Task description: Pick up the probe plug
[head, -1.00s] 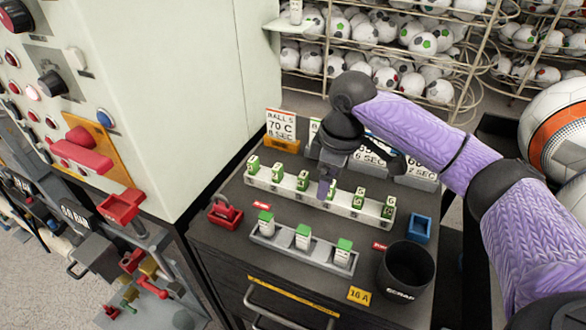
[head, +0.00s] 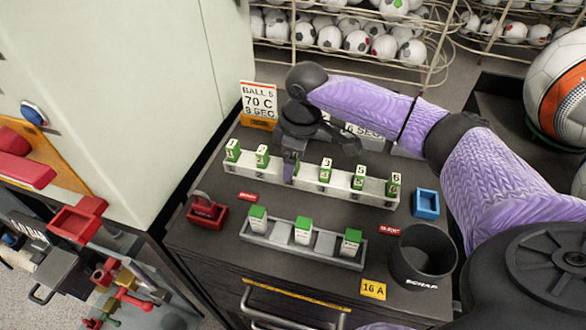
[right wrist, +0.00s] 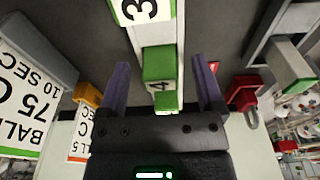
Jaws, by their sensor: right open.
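No part is labelled as the probe plug. My right gripper (head: 289,170) is open, pointing down over the row of white and green numbered blocks. In the right wrist view, a green-topped block (right wrist: 158,63) lies between the two fingers (right wrist: 162,78), and I see no grip on it. My left gripper is out of view.
A front tray (head: 290,248) holds several green-topped blocks. A blue square holder (head: 426,203) and a black scrap cup (head: 422,257) stand at the right. Sign cards (head: 258,102) stand behind. A tall pale machine (head: 150,90) borders the cabinet's left side.

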